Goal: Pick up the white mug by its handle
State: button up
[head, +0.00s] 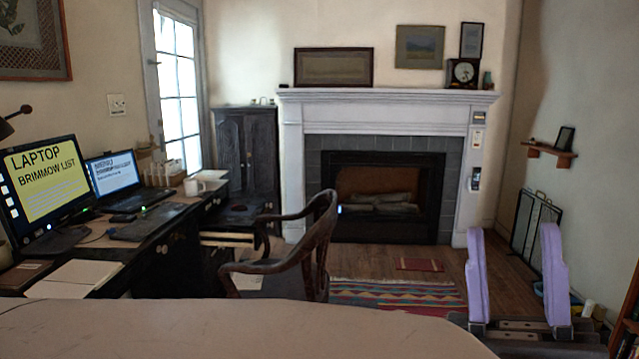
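A small white mug (192,187) stands upright on the dark desk (170,246) at the left, near its far end below the window. It is small in the picture, and I cannot clearly tell which way its handle points. My gripper (513,236) is at the lower right, with two lavender fingers pointing up and spread wide apart. Nothing is between the fingers. The gripper is far from the mug, across the room from the desk.
A monitor (46,188), a laptop (114,176) and papers (72,278) share the desk. A wooden armchair (300,250) stands beside it. A pale tabletop (240,328) spans the foreground. A striped rug (390,293) lies before the fireplace (388,143).

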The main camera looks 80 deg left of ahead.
aim_at(190, 185)
jog(key=u, duration=3.4)
jog(key=i+l+z, duration=0.6)
jog(key=z, duration=0.2)
jog(key=i+l+z, duration=0.3)
jog(key=z, duration=0.15)
jog(key=i+l+z, duration=0.15)
jog(key=i+z, duration=0.2)
jog(key=i, duration=0.2)
jog(key=i+z, duration=0.3)
jog(key=i, duration=0.2)
jog(key=i+l+u, duration=0.1)
jog(key=i, duration=1.15)
jog(key=i+u, duration=0.2)
jog(key=i, duration=0.4)
jog(key=i+l+u, duration=0.25)
jog(key=i, duration=0.3)
jog(key=j, duration=0.1)
